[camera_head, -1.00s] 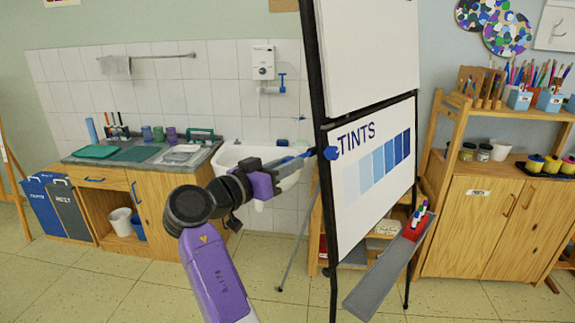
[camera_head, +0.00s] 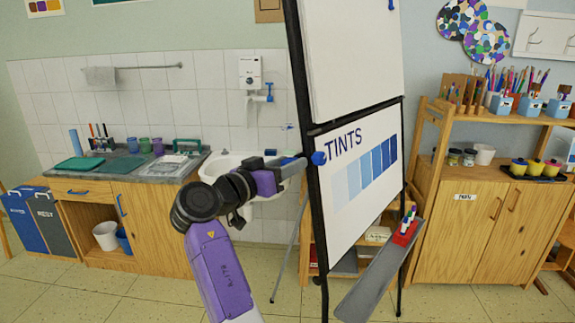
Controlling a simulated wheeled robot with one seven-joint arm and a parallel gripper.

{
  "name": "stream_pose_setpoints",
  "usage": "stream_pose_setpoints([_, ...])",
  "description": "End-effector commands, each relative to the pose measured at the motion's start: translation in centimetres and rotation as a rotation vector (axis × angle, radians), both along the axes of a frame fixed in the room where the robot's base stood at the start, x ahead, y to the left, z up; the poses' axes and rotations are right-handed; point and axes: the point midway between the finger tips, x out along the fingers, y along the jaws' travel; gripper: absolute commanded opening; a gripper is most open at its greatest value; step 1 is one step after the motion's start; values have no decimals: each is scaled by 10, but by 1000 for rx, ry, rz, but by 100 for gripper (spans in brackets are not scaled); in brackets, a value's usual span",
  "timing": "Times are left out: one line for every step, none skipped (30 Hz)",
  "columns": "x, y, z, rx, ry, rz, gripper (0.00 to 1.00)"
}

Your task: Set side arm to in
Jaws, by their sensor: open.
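A flip-chart easel (camera_head: 293,60) stands before me, with black posts, a blank upper sheet and a lower TINTS sheet (camera_head: 352,165). A round blue knob (camera_head: 318,158) sits at the left edge of the TINTS sheet. A slim grey part reaches toward it from my gripper. I cannot tell whether this part is a side arm or a finger of mine. My gripper (camera_head: 297,162) is open, close to the knob; touching cannot be told. The side arm is not clearly told apart from the posts. Another blue knob (camera_head: 391,4) shows at the top edge.
A long grey tray (camera_head: 372,290) with a red marker holder (camera_head: 405,234) juts out low at the easel. A wooden cabinet (camera_head: 470,230) stands right. A sink (camera_head: 225,165) and counter (camera_head: 120,170) stand behind, left. Floor shows at front left.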

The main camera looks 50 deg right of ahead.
Motion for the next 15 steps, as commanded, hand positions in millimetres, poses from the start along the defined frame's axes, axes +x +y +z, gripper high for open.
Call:
stream_pose_setpoints([0,2,-1,-1,0,1,43])
stream_pose_setpoints([0,5,-1,-1,0,1,43])
stream_pose_setpoints([0,8,-1,-1,0,2,43])
stream_pose_setpoints([0,12,-1,-2,-1,2,43])
stream_pose_setpoints([0,16,-2,-2,-1,2,43])
stream_pose_setpoints([0,23,-2,-1,-2,2,43])
stream_pose_setpoints([-1,28,-2,-2,-2,4,43])
stream_pose_setpoints([-1,33,-2,-1,-2,4,43])
stream_pose_setpoints([-1,40,-2,0,-1,3,43])
stream_pose_setpoints([-1,45,-2,-1,-1,3,43])
stream_pose_setpoints([-2,50,-2,-1,-1,3,43])
stream_pose_setpoints([-2,56,-2,0,-2,3,43])
stream_pose_setpoints([-2,60,-2,-2,-1,2,43])
stream_pose_setpoints([-3,63,-1,-2,-1,2,43])
stream_pose_setpoints([-3,67,-1,-1,-1,1,43])
